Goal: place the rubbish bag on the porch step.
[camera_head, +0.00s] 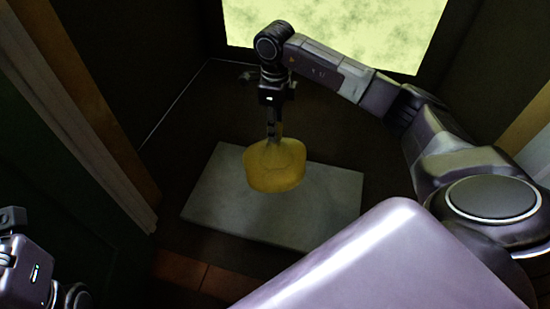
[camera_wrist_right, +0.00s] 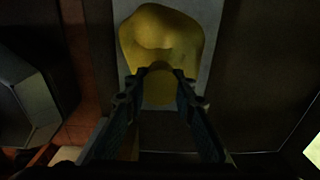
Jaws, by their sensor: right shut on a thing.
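The yellow rubbish bag (camera_head: 274,168) hangs upright below my right gripper (camera_head: 273,132), which points down and is shut on the bag's gathered neck. In the right wrist view the bag (camera_wrist_right: 162,40) bulges out beyond the fingertips of the gripper (camera_wrist_right: 160,78). The porch step (camera_head: 215,195) is a pale grey rectangular slab on the dark floor. The bag appears over the slab's middle; I cannot tell whether its underside touches the slab. The slab's edge also shows behind the bag in the right wrist view (camera_wrist_right: 213,40). Only part of my left arm shows at the lower left; its fingertips are not visible.
A wooden door frame (camera_head: 110,160) and a dark green panel (camera_head: 45,170) stand at the left. A bright greenish pane (camera_head: 340,30) is at the back. Reddish tiles (camera_head: 190,272) lie in front of the slab. Dark floor (camera_head: 200,110) behind the slab is clear.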

